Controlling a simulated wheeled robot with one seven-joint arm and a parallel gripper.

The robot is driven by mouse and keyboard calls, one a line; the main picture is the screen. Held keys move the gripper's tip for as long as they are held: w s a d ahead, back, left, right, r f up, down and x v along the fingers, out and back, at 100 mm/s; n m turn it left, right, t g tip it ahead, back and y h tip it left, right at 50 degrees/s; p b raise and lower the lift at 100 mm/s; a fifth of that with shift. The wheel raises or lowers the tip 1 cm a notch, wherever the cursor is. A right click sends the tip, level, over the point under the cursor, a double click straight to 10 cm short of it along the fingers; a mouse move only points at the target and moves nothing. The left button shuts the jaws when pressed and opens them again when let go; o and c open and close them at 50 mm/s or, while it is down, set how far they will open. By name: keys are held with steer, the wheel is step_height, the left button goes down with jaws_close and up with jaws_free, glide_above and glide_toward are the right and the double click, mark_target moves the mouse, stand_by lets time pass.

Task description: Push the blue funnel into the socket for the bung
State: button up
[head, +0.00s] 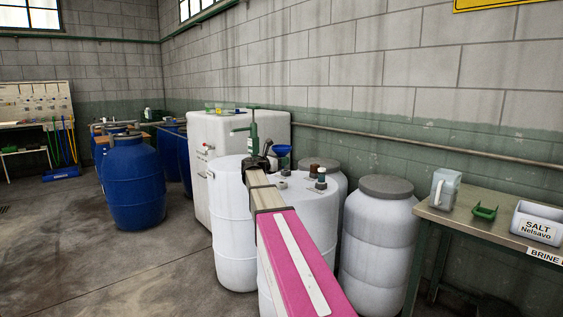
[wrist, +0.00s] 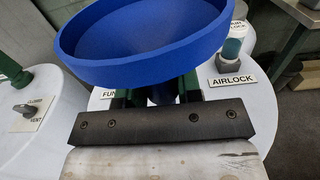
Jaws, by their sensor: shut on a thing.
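The blue funnel (wrist: 145,45) fills the top middle of the wrist view, its wide mouth tilted toward the camera. My gripper (wrist: 158,93) is shut on its narrow lower part, with a green finger on each side. In the head view the blue funnel (head: 282,151) is above the white barrel top, beyond the end of my arm. A label starting "FUN" (wrist: 108,94) shows beside the left finger, partly covered. The funnel's lower end and whatever is under it are hidden. I cannot make out the bung's socket in either view.
The airlock (wrist: 233,48) stands close right of the funnel, with its AIRLOCK label (wrist: 233,81) in front. A vent knob (wrist: 24,109) is on the neighbouring lid at left. A green hand pump (head: 253,135) rises left of the funnel. A grey-lidded white barrel (head: 380,235) stands right.

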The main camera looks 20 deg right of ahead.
steer(key=shift+f, duration=2.8)
steer(key=shift+f, duration=1.55)
steer(key=shift+r, duration=0.2)
steer(key=shift+r, duration=1.05)
steer(key=shift+f, duration=1.2)
stand_by(0.4)
steer(key=o, duration=1)
steer(key=shift+a, duration=0.1)
